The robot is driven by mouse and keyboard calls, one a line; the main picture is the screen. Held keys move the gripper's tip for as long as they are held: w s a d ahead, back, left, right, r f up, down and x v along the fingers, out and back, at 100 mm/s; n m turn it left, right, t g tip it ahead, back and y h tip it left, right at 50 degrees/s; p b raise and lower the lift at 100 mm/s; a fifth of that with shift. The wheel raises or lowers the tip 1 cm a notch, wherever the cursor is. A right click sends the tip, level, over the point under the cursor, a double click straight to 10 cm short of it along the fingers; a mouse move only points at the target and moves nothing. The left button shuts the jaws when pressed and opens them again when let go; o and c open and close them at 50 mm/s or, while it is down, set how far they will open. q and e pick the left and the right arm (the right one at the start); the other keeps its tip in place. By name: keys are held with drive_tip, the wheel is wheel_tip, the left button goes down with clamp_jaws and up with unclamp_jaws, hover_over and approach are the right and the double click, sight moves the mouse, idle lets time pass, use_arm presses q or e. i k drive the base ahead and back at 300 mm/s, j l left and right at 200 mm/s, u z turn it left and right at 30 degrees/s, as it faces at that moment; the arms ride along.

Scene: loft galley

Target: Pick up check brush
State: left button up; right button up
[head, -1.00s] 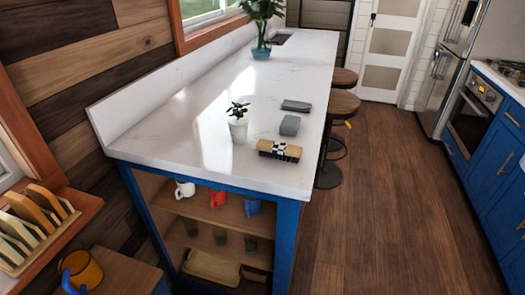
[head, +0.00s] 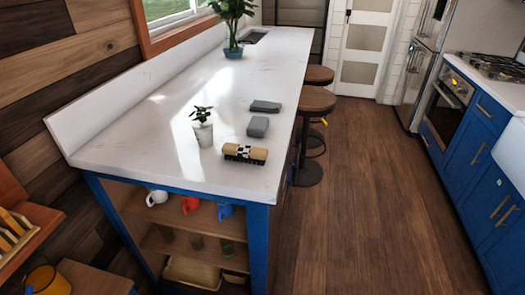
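The check brush (head: 245,153) lies on the near end of the white countertop (head: 180,105), close to its right front corner. It has a black and white checked top and tan ends. A small potted plant (head: 203,128) in a white pot stands just left of it. A grey block (head: 258,127) lies just behind it, and a flat dark grey item (head: 265,106) lies farther back. Neither of my grippers shows in the head view.
Shelves under the counter hold a white mug (head: 157,197), a red mug (head: 190,204) and a blue mug (head: 226,211). Stools (head: 314,103) stand along the counter's right side. The wood floor (head: 365,190) is clear between counter and blue cabinets (head: 470,150).

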sight(243, 153)
drive_tip(key=i+l, duration=0.1)
drive_tip(key=l, duration=0.3)
drive_tip(key=i+l+z, duration=0.15)
drive_tip(key=l, duration=0.25)
drive_tip(key=i+l, duration=0.1)
drive_tip(key=l, duration=0.25)
drive_tip(key=z, duration=0.05)
